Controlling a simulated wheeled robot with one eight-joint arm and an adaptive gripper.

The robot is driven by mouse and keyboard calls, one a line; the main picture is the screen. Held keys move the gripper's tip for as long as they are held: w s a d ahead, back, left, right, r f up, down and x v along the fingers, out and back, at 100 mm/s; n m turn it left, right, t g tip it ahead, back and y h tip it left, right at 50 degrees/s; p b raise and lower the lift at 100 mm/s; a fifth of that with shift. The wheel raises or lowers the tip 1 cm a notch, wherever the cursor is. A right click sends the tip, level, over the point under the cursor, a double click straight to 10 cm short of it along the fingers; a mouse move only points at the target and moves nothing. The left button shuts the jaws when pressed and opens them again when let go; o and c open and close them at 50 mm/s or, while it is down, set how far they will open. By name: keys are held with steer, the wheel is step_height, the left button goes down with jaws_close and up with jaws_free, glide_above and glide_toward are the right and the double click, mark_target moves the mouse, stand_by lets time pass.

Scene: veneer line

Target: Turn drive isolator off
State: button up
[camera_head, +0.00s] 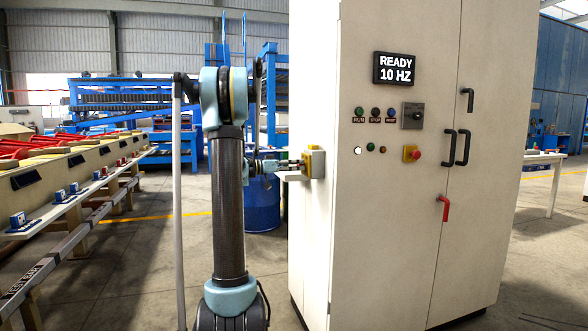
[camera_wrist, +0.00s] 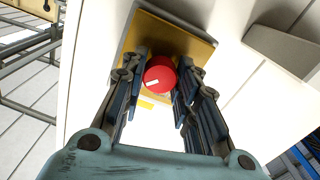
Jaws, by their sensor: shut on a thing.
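The drive isolator is a red round knob (camera_wrist: 158,74) on a yellow plate (camera_wrist: 184,43), mounted on the cabinet's left side. A short white mark shows on the knob's face, slightly tilted in the wrist view. My gripper (camera_wrist: 160,78) has its two fingers on either side of the knob, closed on it. In the head view, the yellow isolator housing (camera_head: 316,161) stands out from the cabinet's side. My gripper (camera_head: 293,168) reaches it from the left, and the knob itself is hidden there.
The white control cabinet (camera_head: 385,240) has a display (camera_head: 393,69) reading READY 10 HZ, several buttons, a red stop button (camera_head: 416,155) and a red handle (camera_head: 445,208). A grey ledge (camera_wrist: 285,52) juts out near the isolator. A conveyor line (camera_head: 70,180) stands at left; floor between is open.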

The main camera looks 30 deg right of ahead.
steer(key=shift+w, duration=0.1)
steer(key=shift+w+n, duration=0.15)
steer(key=shift+n, duration=8.75)
steer(key=o, duration=1)
steer(key=shift+w+f, duration=0.1)
steer(key=shift+o, duration=0.4)
